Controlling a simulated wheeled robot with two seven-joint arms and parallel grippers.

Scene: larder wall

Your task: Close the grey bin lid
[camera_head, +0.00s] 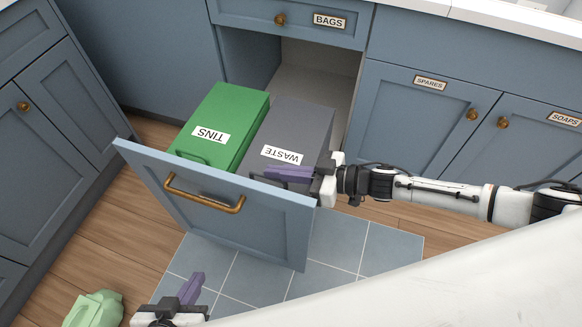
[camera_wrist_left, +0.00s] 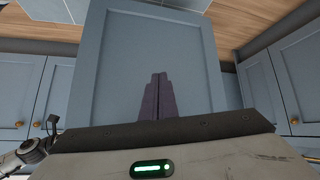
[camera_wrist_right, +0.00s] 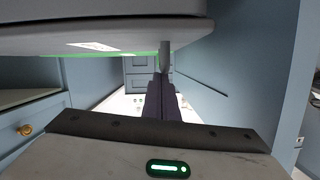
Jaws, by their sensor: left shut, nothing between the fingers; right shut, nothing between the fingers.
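The grey bin (camera_head: 258,153), with its lid (camera_head: 301,128) labelled WASTE, sits in the pulled-out drawer. The lid lies flat or nearly flat; I cannot tell whether it is fully down. In the right wrist view a grey surface with a white label (camera_wrist_right: 92,46) spans the top. My right gripper (camera_head: 285,173) is shut and empty, its purple fingers by the lid's front edge and dark handle. In the right wrist view its fingers (camera_wrist_right: 160,92) point toward a grey tab (camera_wrist_right: 165,56); contact is unclear. My left gripper (camera_head: 194,287) is shut and empty, low in front of the drawer.
A green TINS bin (camera_head: 225,115) stands left of the grey one. The blue drawer front (camera_head: 240,225) with its brass handle (camera_head: 203,198) stands before both. A pale green object (camera_head: 94,309) is at the bottom left. Tiled floor (camera_head: 365,250) is clear right of the drawer.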

